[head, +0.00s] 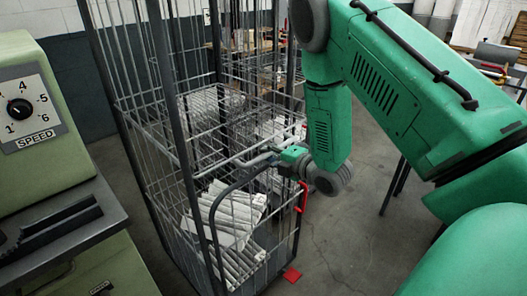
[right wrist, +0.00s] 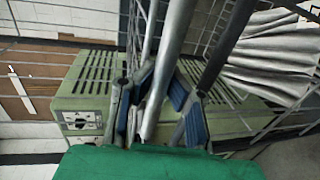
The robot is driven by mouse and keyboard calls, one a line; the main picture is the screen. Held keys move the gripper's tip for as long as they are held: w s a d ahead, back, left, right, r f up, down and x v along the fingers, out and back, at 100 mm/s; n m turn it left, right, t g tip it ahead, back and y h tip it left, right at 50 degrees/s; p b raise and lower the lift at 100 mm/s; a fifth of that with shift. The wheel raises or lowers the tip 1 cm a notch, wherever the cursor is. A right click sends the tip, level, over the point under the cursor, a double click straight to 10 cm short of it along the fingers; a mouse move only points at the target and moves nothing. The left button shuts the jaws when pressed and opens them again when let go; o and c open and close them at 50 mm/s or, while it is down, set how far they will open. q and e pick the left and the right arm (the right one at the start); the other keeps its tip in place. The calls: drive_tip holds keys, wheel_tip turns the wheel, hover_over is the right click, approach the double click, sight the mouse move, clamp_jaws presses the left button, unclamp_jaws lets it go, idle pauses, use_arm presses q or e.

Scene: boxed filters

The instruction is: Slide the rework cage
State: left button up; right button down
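The rework cage (head: 188,150) is a tall grey wire-mesh trolley standing at the middle left of the head view. White pleated filters (head: 225,215) lie inside it. My right gripper (head: 272,157) is at the cage's near right side, at the height of its grey tube handle. In the right wrist view the blue-padded fingers of my right gripper (right wrist: 160,108) stand apart on either side of a grey tube (right wrist: 155,112). Gaps show between pads and tube, so the gripper looks open around it. My left gripper is not in view.
A green machine (head: 60,150) with a speed dial stands close at the left of the cage. A red latch (head: 302,197) and a red pedal (head: 292,275) are on the cage's right side. Grey floor (head: 345,235) is clear to the right. A bench (head: 497,70) stands at back right.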

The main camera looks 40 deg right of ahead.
drive_tip(key=shift+w+a+f, duration=0.1)
drive_tip(key=shift+f, duration=0.1)
drive_tip(key=c, duration=1.6)
unclamp_jaws()
drive_tip(key=shift+o, duration=0.3)
drive_tip(key=shift+w, duration=0.1)
drive_tip(key=shift+r, duration=0.1)
drive_tip(key=shift+s, duration=0.3)
drive_tip(key=v, duration=1.1)
drive_tip(key=shift+d, duration=0.25)
drive_tip(key=shift+s, duration=0.15)
